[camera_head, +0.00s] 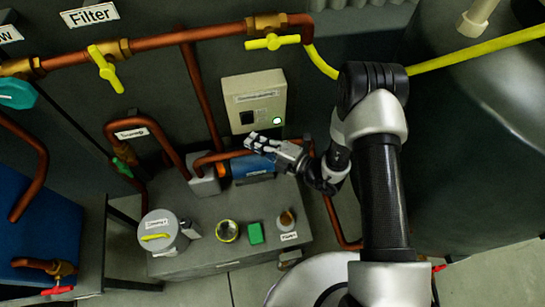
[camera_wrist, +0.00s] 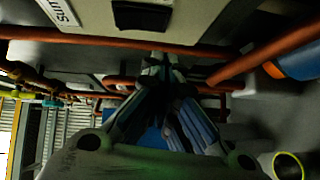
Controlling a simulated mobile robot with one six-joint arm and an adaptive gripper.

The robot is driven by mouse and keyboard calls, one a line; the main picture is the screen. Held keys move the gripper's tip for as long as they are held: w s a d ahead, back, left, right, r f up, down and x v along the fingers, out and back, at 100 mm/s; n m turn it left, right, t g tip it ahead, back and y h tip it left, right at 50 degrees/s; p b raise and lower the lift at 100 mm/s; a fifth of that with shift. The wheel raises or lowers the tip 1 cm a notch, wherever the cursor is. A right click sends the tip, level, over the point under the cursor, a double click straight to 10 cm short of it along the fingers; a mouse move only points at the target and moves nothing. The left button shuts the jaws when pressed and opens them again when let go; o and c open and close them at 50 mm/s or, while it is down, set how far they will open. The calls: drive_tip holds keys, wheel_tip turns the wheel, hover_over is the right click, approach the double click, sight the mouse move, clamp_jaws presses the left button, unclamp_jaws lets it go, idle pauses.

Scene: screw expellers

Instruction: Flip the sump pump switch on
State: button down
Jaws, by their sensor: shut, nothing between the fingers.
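The beige switch box (camera_head: 255,88) is on the dark wall in the head view. It has a label, a black rocker switch (camera_head: 246,117) at lower left and a bright greenish-white light (camera_head: 277,121) at lower right. My gripper (camera_head: 251,140) is shut and empty, just below the box's lower edge, close under the switch. In the wrist view the box (camera_wrist: 205,14) fills the top, with the black switch (camera_wrist: 141,16) and part of a label reading "Sum". My shut fingertips (camera_wrist: 158,62) point toward it from below. I cannot tell the rocker's position.
A copper pipe (camera_wrist: 85,39) crosses just below the box, near my fingers. A blue pump (camera_head: 250,168) sits under my gripper on a grey bench (camera_head: 215,250). A canister (camera_head: 162,235), a green block (camera_head: 256,233) and other small items stand on the bench.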

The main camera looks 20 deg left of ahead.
drive_tip(key=p+v, duration=0.2)
drive_tip(key=v, duration=0.8)
drive_tip(key=shift+s+f, duration=0.15)
drive_tip(key=shift+f, duration=0.65)
